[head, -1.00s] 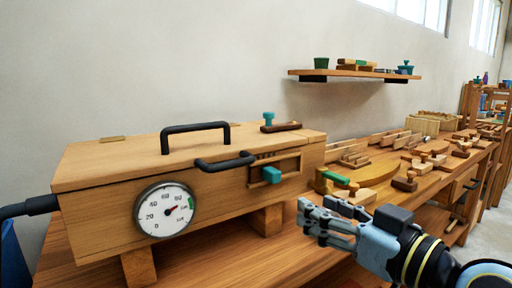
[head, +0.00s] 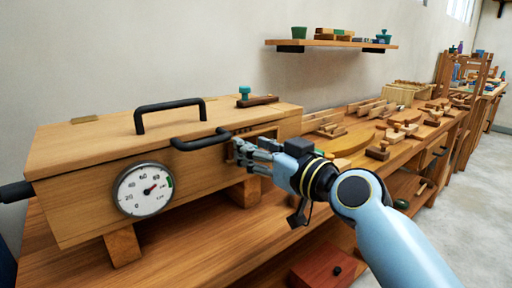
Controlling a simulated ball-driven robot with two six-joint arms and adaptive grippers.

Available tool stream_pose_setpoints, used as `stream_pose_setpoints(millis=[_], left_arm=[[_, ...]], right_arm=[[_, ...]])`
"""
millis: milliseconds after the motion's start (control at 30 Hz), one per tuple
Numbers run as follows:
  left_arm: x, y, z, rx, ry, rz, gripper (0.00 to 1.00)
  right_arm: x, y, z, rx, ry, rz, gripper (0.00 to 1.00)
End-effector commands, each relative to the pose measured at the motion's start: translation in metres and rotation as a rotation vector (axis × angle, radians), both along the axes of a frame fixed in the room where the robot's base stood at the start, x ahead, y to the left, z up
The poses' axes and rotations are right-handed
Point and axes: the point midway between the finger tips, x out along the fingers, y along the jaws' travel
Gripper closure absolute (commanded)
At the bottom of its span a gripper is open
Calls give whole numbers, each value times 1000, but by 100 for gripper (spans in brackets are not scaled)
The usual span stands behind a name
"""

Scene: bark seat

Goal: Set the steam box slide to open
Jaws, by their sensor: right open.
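The wooden steam box (head: 90,200) stands on blocks on the bench at the left. It has a round dial (head: 143,190), a black lid handle (head: 170,108) and a black front handle (head: 200,140). The slide sits in a slot at the right of the front face. My right gripper (head: 238,150) is open and right at that slot. The gripper hides the slide's teal knob, so I cannot tell the slide's position or whether the fingers touch it. My left gripper is not in view.
A small wooden piece with a teal knob (head: 245,92) lies on the lid. The bench (head: 210,225) runs back to the right with several wooden tools. A shelf (head: 330,43) hangs on the wall. A red-brown box (head: 322,268) is below the bench.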

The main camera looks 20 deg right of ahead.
Motion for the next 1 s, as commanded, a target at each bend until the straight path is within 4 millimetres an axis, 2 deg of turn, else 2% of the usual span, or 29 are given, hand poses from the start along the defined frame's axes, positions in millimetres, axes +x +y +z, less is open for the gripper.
stream_pose_setpoints(millis=[167, 500, 867, 1000], left_arm=[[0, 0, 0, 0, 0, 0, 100], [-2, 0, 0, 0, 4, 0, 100], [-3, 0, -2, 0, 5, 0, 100], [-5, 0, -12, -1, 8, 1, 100]], right_arm=[[0, 0, 0, 0, 0, 0, 56], [0, 0, 0, 0, 0, 0, 100], [0, -2, -1, -3, -1, 0, 100], [8, -21, -3, -9, -3, 1, 100]])
